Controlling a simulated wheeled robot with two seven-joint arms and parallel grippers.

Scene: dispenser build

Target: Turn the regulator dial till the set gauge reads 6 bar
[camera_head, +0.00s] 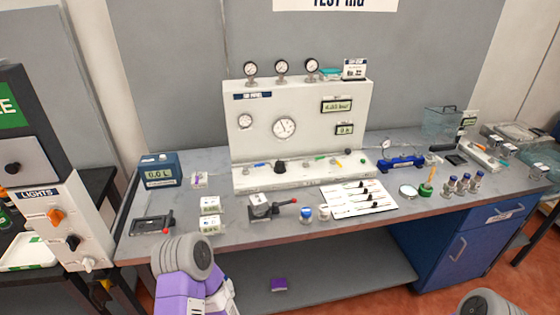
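The white test panel (310,95) stands at the back middle of the bench. A black knob (280,167), which looks like the regulator dial, sits on its lower ledge. Above the knob is a large round gauge (284,128); its reading is too small to tell. A smaller round gauge (245,121) is to its left. A digital display (337,106) on the right seems to show a value in bar, too blurred to read surely. A second display (344,129) is below it. My arms show only in part at the bottom, away from the knob. Neither gripper's fingers show.
Three gauges (282,67) stand on the panel's top. A blue meter (159,171) stands at left. Several vials (464,182) stand at right.

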